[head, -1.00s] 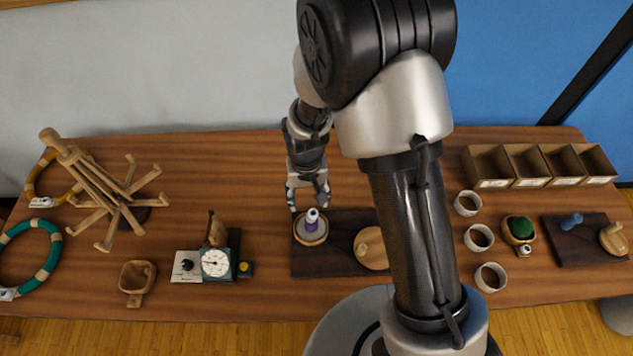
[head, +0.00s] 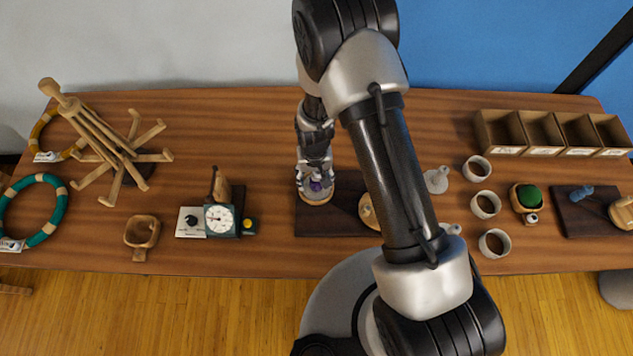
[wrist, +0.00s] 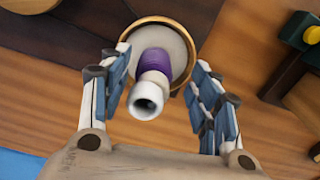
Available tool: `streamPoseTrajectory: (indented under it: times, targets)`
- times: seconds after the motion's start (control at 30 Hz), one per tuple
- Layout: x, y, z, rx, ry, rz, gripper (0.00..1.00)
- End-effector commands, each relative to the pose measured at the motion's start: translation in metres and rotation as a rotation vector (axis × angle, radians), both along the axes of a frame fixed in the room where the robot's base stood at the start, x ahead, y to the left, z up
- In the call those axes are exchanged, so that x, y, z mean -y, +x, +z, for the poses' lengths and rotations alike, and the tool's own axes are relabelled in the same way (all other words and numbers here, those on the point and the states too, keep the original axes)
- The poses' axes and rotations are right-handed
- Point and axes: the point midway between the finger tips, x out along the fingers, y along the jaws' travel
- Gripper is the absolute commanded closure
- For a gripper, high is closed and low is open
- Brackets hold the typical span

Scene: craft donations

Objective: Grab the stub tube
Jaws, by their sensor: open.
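The stub tube, a white hollow tube with a purple band (wrist: 153,62), stands on a round grey dish with a wooden rim (wrist: 184,43). In the head view the tube's purple part (head: 316,186) shows between my fingers, and the dish (head: 316,202) lies on the left end of a dark board. My gripper (wrist: 158,72) is open, with one finger on each side of the tube. In the wrist view there is a visible gap on both sides. The tube's open white end faces the wrist camera, and its base is hidden.
The dark board (head: 330,222) also carries a round wooden piece (head: 369,212), partly behind my arm. A dial scale (head: 220,220) stands to the left. White cups (head: 486,204) stand to the right.

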Motion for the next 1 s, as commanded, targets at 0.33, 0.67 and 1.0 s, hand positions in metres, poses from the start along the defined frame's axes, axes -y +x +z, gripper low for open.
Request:
streamPoseTrajectory:
  times: [0.33,0.67,1.0]
  targets:
    - [0.005,0.006,-0.045,-0.003,-0.001,-0.001,0.43]
    - [0.005,0.006,-0.045,-0.002,0.0,0.0,0.49]
    - [0.005,0.006,-0.045,-0.002,0.0,0.0,0.72]
